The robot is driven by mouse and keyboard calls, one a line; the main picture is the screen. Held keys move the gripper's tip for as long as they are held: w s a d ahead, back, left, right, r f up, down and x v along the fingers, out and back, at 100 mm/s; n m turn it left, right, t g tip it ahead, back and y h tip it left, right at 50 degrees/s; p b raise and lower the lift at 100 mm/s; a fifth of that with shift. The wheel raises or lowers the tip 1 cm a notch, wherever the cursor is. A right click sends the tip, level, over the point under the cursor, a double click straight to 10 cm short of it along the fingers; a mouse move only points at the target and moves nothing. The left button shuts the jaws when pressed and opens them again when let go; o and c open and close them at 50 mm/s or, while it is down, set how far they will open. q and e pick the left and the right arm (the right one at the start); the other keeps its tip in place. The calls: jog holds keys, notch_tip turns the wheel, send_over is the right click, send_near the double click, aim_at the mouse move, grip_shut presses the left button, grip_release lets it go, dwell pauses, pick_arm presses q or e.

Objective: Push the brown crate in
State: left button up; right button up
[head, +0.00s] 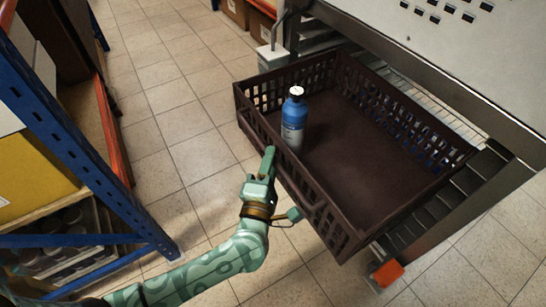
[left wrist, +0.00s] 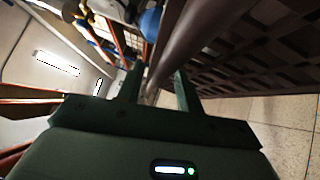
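The brown crate (head: 345,238) is a dark slatted plastic box. It sticks out from a metal roller rack and its front wall faces my left arm. A blue bottle (head: 293,122) with a white cap stands upright inside, near the front wall. My left gripper (head: 280,187) is at the outside of that wall, near its middle. Its two fingers are apart. In the left wrist view, the crate's rim (left wrist: 185,40) runs between the open fingers (left wrist: 158,92); I cannot tell whether they touch it. My right gripper is not in view.
The roller rack (head: 480,170) lies under and behind the crate, with a grey panel (head: 440,35) above. An orange block (head: 387,273) sits at the rack's near corner. A blue-framed shelf (head: 75,150) stands left. Tiled floor between is clear.

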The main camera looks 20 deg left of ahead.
pick_arm(q)
jog(key=shift+w+a+r, duration=0.15)
jog(key=shift+w, duration=0.6)
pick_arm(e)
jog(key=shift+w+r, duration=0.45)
pick_arm(q)
grip_shut()
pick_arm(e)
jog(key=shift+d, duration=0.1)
